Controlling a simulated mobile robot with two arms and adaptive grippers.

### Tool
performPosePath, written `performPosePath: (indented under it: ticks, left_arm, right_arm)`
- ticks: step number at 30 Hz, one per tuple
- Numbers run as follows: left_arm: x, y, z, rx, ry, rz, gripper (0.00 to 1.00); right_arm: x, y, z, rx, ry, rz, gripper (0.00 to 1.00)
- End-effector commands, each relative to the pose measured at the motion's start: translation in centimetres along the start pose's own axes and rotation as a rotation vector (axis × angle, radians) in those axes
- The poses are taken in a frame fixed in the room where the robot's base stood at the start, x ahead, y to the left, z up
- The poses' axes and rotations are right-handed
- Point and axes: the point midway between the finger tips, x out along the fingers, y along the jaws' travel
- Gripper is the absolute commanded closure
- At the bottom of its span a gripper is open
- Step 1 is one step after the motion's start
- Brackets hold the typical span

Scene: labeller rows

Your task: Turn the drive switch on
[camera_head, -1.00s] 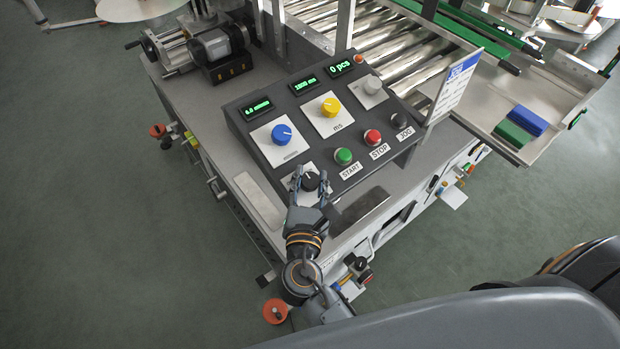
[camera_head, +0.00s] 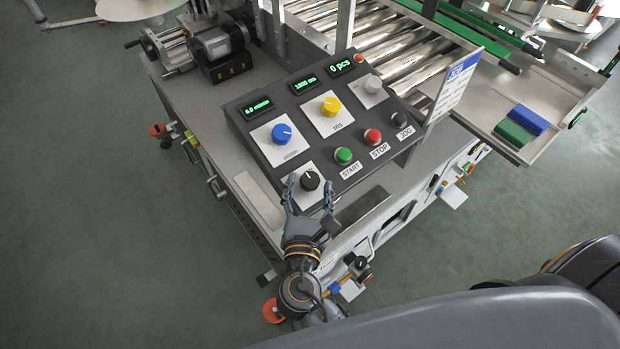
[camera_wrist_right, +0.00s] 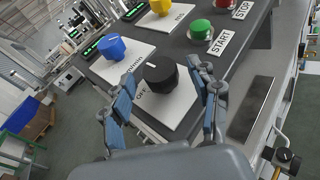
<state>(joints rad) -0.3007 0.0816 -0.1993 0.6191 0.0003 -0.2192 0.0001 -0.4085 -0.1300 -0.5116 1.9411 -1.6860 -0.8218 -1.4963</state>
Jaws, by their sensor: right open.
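The drive switch looks to be the black knob (camera_head: 310,181) on a white plate at the near left corner of the sloped control panel (camera_head: 262,150). In the right wrist view the black knob (camera_wrist_right: 160,74) has a white pointer line, and the word OFF shows on its plate. My right gripper (camera_head: 309,188) is open, with its fingers spread to either side of the knob's near side. They look apart from the knob. In the wrist view the gripper (camera_wrist_right: 162,80) frames the knob between its fingers. My left gripper is not in view.
Blue (camera_head: 282,133) and yellow (camera_head: 330,107) knobs sit farther up the panel. Green START (camera_head: 344,155), red STOP (camera_head: 373,136) and black JOG (camera_head: 399,119) buttons line its right side. An upright sign (camera_head: 453,88) stands at the panel's right end.

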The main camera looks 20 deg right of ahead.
Motion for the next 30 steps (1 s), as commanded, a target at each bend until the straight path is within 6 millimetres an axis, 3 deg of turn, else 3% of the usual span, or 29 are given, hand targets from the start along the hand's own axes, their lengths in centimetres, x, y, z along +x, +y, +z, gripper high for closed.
performPosePath:
  ticks: [6, 13, 19, 30]
  left_arm:
    - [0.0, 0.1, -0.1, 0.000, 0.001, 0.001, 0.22]
    - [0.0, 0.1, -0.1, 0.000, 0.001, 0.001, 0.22]
    - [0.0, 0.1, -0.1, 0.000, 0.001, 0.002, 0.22]
    - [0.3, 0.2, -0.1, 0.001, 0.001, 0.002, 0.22]
  right_arm:
    - [-5.0, -0.1, -0.1, -0.002, 0.004, 0.000, 0.39]
    - [-8.6, 0.0, -0.1, -0.001, 0.002, 0.000, 0.39]
    - [-9.6, 0.0, 0.0, 0.000, 0.000, -0.001, 0.39]
    - [-9.3, -0.4, -0.2, -0.007, -0.015, 0.029, 0.39]
